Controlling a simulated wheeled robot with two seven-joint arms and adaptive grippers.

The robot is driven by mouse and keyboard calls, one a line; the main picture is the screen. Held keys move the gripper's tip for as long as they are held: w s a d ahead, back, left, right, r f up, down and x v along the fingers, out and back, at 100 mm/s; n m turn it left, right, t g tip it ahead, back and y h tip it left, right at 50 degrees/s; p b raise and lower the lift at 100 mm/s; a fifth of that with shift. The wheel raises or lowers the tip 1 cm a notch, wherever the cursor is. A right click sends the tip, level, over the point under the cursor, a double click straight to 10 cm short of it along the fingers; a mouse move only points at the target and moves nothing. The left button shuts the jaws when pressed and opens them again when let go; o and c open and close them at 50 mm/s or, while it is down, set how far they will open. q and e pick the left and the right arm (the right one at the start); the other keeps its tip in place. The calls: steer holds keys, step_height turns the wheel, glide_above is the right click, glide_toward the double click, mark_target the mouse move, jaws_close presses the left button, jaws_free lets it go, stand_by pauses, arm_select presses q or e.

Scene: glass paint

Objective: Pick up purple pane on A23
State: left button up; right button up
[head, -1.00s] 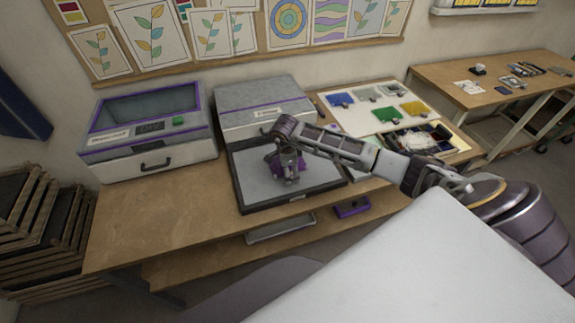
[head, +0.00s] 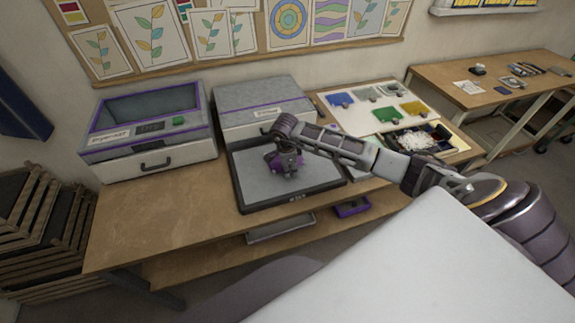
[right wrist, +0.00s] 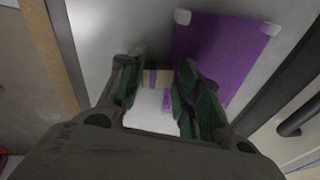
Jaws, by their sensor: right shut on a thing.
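The purple pane (head: 297,161) is over the black-framed grey tray in the head view, partly hidden by my right gripper (head: 286,169). In the right wrist view the purple pane (right wrist: 225,50) lies right of and behind the fingers, with pale corner pieces. My right gripper (right wrist: 160,92) has a small tan block with a purple stripe (right wrist: 156,78) between its fingers. It is shut on the pane, seemingly by this block, though the contact is partly hidden. I cannot tell whether the pane is clear of the tray. My left gripper is not in view.
The black-framed tray (head: 243,198) sits before a grey box-shaped machine (head: 262,100). A purple-trimmed machine (head: 150,135) stands left. A white board (head: 360,118) with coloured panes and a dark tray of white pieces (head: 420,140) are right. The wooden bench's left front is clear.

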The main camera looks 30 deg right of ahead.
steer(key=shift+s+f, duration=0.15)
steer(key=shift+f, duration=0.05)
steer(key=shift+r, duration=0.55)
step_height(320, 180, up, 9)
steer(key=shift+b, duration=0.95)
